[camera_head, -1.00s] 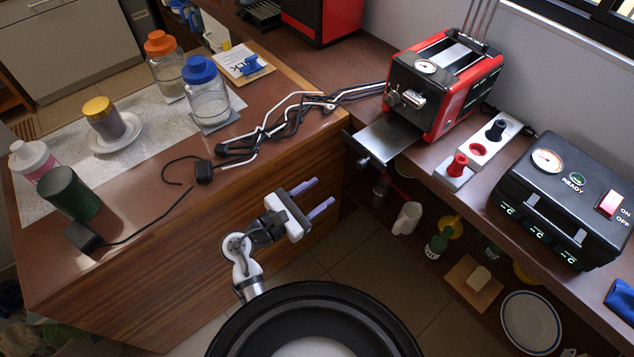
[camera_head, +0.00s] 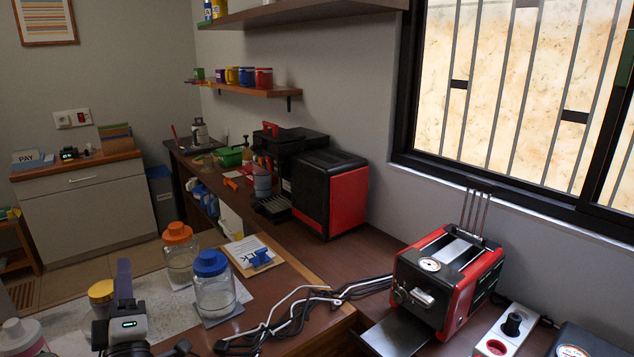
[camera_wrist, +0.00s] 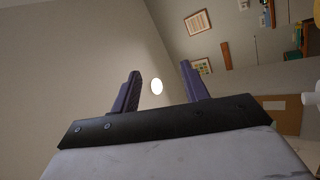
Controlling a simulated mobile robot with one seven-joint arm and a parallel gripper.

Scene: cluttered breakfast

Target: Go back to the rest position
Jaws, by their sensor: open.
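My gripper (camera_head: 124,280) stands at the lower left of the head view, its purple fingers pointing up, in front of the near counter. In the wrist view the two purple fingers (camera_wrist: 160,92) are spread apart with nothing between them, so it is open and empty. The rest of my arm is mostly cut off by the bottom edge of the head view.
A blue-lidded jar (camera_head: 213,285), an orange-lidded jar (camera_head: 180,255) and a yellow-lidded jar (camera_head: 101,294) stand near my gripper. Tangled cables (camera_head: 290,318) lie on the counter. A red and black toaster-like machine (camera_head: 447,277) stands at the right.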

